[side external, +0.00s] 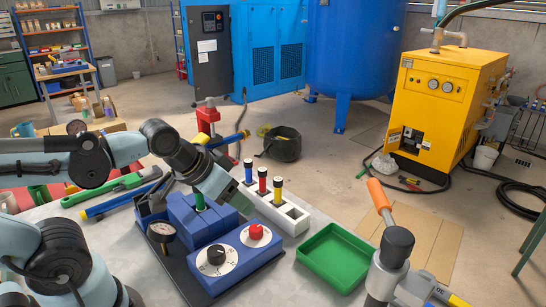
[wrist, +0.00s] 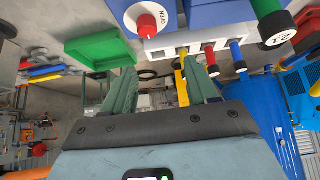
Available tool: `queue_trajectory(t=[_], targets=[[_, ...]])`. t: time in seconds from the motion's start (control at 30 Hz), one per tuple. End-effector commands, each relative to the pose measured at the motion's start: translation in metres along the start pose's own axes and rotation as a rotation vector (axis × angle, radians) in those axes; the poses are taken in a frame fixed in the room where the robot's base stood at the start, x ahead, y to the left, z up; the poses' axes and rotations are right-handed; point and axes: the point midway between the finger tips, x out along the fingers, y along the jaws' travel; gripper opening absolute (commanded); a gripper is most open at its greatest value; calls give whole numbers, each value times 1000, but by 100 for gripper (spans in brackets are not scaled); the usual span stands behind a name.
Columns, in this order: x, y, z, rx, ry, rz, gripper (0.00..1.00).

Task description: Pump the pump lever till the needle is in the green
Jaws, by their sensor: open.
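An orange-handled lever (side external: 379,194), which looks like the pump lever, rises from a metal cylinder with a black cap (side external: 397,243) at the front right. My gripper (side external: 236,208) is above the blue unit's back edge near the white rack, well left of the lever. In the wrist view its two fingers (wrist: 160,82) are apart with nothing held between them. The lever is not clearly seen there.
The blue unit (side external: 235,270) carries black and red knobs; the red knob (wrist: 147,25) shows in the wrist view. A white rack (side external: 291,221) holds coloured pegs. A green tray (side external: 335,258) lies between the unit and the lever. Tools lie at left.

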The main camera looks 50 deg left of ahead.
Motion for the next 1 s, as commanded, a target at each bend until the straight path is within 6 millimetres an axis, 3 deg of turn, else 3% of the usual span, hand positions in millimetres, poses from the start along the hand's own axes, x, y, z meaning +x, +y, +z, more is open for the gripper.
queue_trajectory(t=[0.17,0.43,0.57,0.8,1.0], targets=[[0,0,0,0,-1,0,58],[-8,-19,-14,-7,-26,-18,17],[-23,-48,-31,-14,-63,-36,0],[-61,-113,-61,-21,-122,-39,0],[-100,-167,-74,-21,-139,-25,0]])
